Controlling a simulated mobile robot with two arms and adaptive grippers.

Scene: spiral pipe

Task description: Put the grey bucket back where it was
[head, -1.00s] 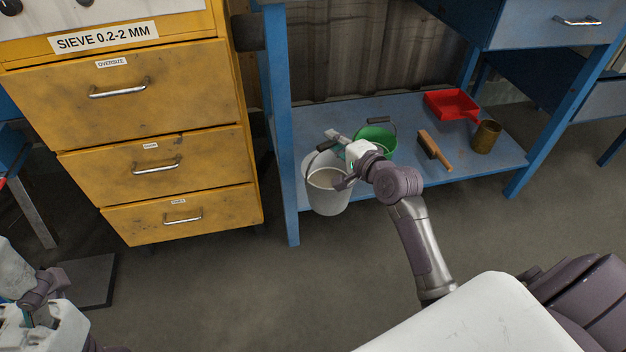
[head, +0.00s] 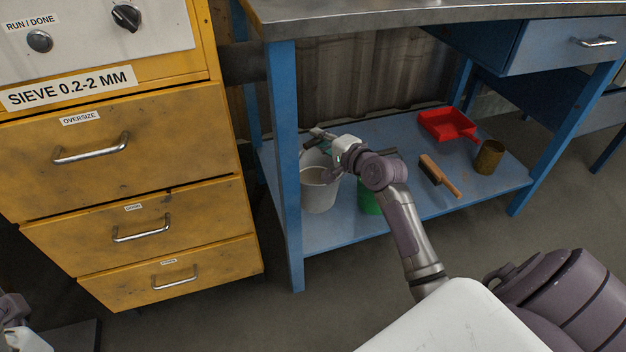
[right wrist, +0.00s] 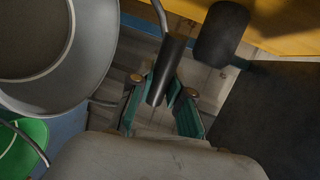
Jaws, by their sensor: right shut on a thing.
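The grey bucket (head: 319,190) is upright over the left end of the blue lower shelf (head: 345,232), just right of the front left table leg. I cannot tell whether its base touches the shelf. My right gripper (head: 322,138) is above the bucket, shut on the black grip of its wire handle. In the right wrist view, my fingers (right wrist: 162,95) close around this dark grip (right wrist: 167,68), with the bucket (right wrist: 62,50) at upper left. My left gripper (head: 14,325) is partly cut off at the lower left; its fingers are unclear.
A green bucket (head: 369,198) stands close right of the grey one, partly hidden by my arm. Farther right on the shelf are a brush (head: 440,176), a red dustpan (head: 447,124) and a rusty can (head: 488,157). A yellow sieve cabinet (head: 130,180) stands left.

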